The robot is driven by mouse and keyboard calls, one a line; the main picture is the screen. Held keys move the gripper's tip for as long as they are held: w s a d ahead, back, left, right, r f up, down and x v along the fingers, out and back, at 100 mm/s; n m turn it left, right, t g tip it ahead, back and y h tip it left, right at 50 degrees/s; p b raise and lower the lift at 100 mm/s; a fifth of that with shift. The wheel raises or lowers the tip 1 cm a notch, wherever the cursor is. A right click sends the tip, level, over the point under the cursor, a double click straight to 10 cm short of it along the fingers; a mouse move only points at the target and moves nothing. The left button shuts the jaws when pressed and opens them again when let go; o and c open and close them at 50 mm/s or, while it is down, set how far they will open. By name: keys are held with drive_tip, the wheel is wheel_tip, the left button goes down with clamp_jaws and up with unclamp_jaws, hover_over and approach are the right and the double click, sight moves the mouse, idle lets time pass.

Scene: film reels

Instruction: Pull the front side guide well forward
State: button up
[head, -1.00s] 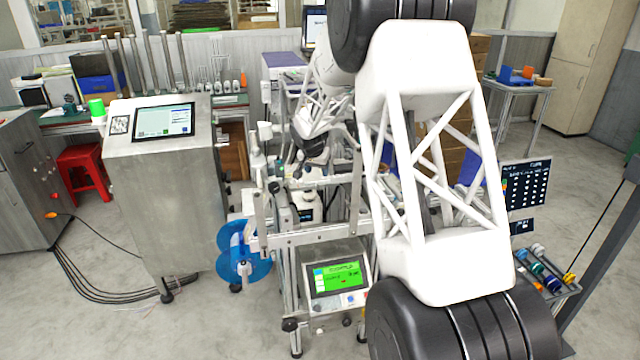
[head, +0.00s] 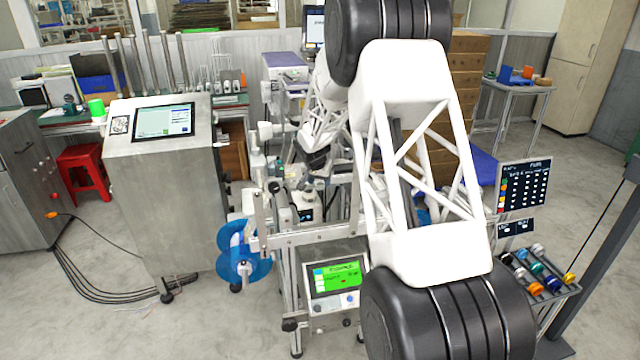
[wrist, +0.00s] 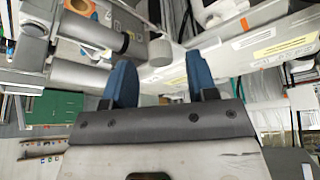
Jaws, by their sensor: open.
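My gripper (wrist: 159,60) shows in the wrist view as two blue fingers standing apart, with nothing held between them. Beyond the fingers are a pale rail-like machine part with labels (wrist: 270,42) and grey cylinders (wrist: 90,78) at the left. I cannot tell which part is the front side guide. In the head view the film machine's metal frame (head: 318,236) stands in the middle, with blue reels (head: 243,252) at its left side. My arm covers much of its right side, and the fingers cannot be made out there.
A green-lit control panel (head: 335,280) sits low on the machine's front. A steel cabinet with a screen (head: 165,190) stands at the left. A rack of coloured spools (head: 540,270) is at the right. Open floor lies at the front left.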

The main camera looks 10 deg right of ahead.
drive_tip(key=shift+x, duration=0.85)
clamp_jaws()
